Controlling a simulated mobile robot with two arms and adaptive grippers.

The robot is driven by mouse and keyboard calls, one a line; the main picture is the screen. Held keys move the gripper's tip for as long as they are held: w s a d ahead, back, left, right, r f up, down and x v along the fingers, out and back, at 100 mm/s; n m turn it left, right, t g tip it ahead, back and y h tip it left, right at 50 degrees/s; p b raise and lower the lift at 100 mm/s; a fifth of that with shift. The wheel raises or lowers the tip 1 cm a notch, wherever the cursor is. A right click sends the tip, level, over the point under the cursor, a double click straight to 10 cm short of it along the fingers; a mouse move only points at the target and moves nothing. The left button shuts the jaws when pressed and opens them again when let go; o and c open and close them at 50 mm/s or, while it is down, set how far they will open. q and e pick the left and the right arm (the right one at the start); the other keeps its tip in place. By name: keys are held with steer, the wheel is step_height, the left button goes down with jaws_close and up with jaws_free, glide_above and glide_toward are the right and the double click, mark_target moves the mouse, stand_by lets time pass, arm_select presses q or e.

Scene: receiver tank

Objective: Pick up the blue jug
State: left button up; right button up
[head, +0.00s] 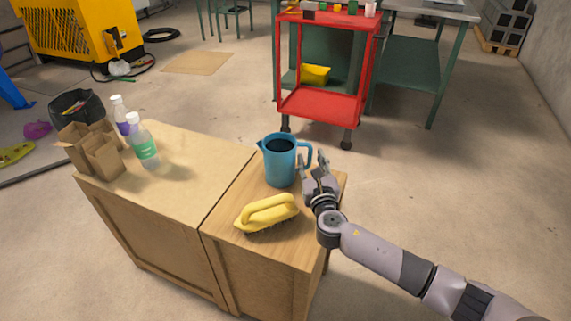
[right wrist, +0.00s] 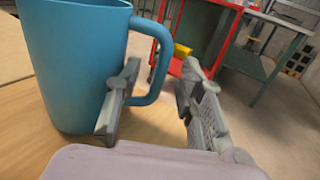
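The blue jug (head: 280,163) stands upright on the right-hand wooden cabinet, with its handle toward the right. My right gripper (head: 314,168) is at the handle side of the jug, with its fingers spread apart. In the right wrist view the jug (right wrist: 75,60) fills the upper left. The right gripper (right wrist: 158,105) there is open, with one finger beside the jug's wall near the handle and the other to the right of the handle. I cannot tell whether a finger touches the jug. My left gripper is not in view.
A yellow-handled brush (head: 267,212) lies in front of the jug. Two bottles (head: 145,148) and open cardboard boxes (head: 101,158) stand on the left cabinet top (head: 190,175). A red cart (head: 320,108) stands on the floor behind. The cabinet top between bottles and jug is clear.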

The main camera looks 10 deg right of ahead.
steer(key=shift+w+d, duration=0.15)
steer(key=shift+w, duration=1.2)
steer(key=shift+c, duration=0.5)
jaws_close()
